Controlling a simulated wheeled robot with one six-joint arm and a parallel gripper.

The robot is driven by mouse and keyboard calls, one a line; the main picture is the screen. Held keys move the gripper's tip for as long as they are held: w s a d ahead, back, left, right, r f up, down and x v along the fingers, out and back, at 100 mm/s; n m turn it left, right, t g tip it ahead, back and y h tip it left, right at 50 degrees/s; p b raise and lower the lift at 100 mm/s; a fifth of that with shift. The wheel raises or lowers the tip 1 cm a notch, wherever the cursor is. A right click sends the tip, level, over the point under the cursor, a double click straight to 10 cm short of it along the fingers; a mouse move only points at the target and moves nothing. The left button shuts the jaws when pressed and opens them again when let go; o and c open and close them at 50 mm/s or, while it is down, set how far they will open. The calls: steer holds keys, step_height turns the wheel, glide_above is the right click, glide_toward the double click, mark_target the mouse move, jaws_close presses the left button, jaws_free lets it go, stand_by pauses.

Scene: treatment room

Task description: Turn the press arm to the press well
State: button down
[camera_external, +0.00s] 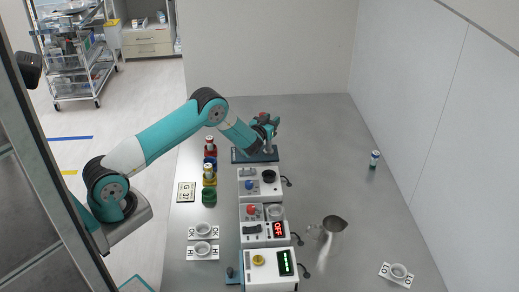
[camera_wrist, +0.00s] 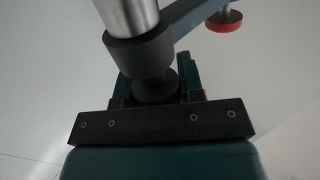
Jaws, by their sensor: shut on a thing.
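My gripper (camera_external: 268,136) is at the far end of the row of devices, by the dark teal base plate (camera_external: 240,156) of the press. In the wrist view, the gripper (camera_wrist: 157,90) is shut on a black knob (camera_wrist: 155,87), a finger on each side. Beside the knob are a black collar (camera_wrist: 140,52) and a silver post (camera_wrist: 130,15). A blue-grey bar, seemingly the press arm (camera_wrist: 190,14), runs up and right, with a red disc (camera_wrist: 224,22) near its end. I cannot clearly make out the press well; the gripper hides part of the press.
White device boxes (camera_external: 256,215) stand in a row nearer the camera. Red, blue and yellow bottles (camera_external: 209,174) and a green cup (camera_external: 208,196) stand left. The grey table's back right is clear.

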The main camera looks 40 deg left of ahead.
steer(key=n+y+b, duration=0.1)
steer(key=y+b, duration=0.1)
steer(key=b, duration=0.2)
steer(key=n+g+y+b, duration=0.1)
steer(key=n+y+b, duration=0.1)
steer(key=b, duration=0.3)
steer(key=shift+a+g+y, duration=0.2)
steer(key=shift+g+y, duration=0.1)
steer(key=shift+r, duration=0.1)
steer(key=c, duration=0.7)
jaws_free()
steer(key=shift+c, duration=0.2)
steer(key=shift+s, duration=0.1)
steer(key=shift+s+d+b, duration=0.2)
steer(key=shift+s+b, duration=0.1)
steer(key=shift+b, duration=0.05)
steer(key=s+d+r+b, duration=0.1)
steer(key=s+r, duration=0.2)
steer(key=r, duration=0.4)
steer(key=shift+s+d, duration=0.35)
steer(key=shift+s, duration=0.05)
